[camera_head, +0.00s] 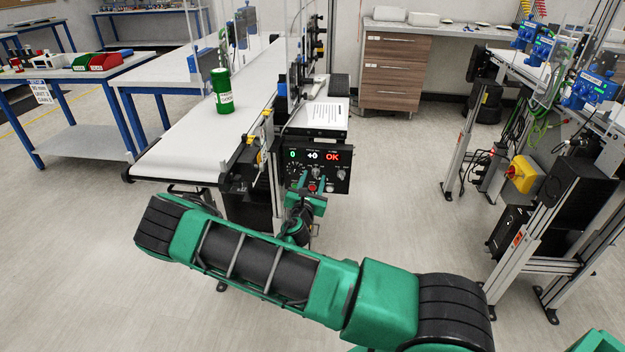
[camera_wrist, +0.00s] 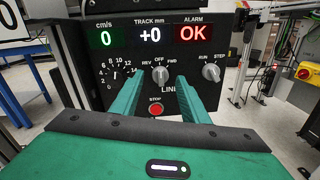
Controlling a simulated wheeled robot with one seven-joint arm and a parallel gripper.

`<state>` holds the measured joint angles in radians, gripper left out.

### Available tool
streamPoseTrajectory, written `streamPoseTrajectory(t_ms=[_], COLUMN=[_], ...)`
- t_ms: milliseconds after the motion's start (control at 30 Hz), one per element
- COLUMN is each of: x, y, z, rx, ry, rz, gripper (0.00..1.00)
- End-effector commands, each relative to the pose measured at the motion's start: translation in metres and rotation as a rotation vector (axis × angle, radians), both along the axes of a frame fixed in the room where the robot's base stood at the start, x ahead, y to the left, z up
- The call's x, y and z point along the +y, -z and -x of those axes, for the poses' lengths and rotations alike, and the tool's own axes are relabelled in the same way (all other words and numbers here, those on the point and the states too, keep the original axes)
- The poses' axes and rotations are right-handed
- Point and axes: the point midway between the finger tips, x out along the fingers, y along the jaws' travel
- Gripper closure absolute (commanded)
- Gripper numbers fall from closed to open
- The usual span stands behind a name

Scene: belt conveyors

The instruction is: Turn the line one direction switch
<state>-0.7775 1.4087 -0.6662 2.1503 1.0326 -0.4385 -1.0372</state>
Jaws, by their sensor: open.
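The line one direction switch (camera_wrist: 160,75) is a grey knob marked REV, OFF and FWD on the black control panel (camera_head: 330,180), seen in the wrist view. Its pointer looks upright, towards OFF. My gripper (camera_wrist: 160,80) is open, with one green finger on each side of the switch in the picture. I cannot tell whether the fingers reach or touch the knob. In the head view my gripper (camera_head: 307,192) is in front of the panel and hides part of it. The label under the switch is partly hidden by the right finger.
A red STOP button (camera_wrist: 156,109) is below the switch. A speed dial (camera_wrist: 115,80) is to the left and a RUN/STEP knob (camera_wrist: 211,72) to the right. Displays read 0, +0 and OK. A green canister (camera_head: 222,92) stands on the white belt (camera_head: 190,145).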

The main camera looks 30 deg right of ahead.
Motion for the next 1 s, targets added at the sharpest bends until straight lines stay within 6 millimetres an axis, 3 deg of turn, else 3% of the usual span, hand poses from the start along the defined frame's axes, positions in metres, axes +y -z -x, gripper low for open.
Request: streamPoseTrajectory(t_ms=[467, 667, 1000], x=[-0.0097, -0.0094, -0.0089], y=[-0.0006, -0.0005, -0.0007], z=[-0.0118, -0.0118, -0.0120], rx=[-0.001, -0.001, -0.024], ry=[-0.001, -0.001, -0.001], rz=[0.001, 0.001, -0.031], gripper=[0.59, 1.00, 1.00])
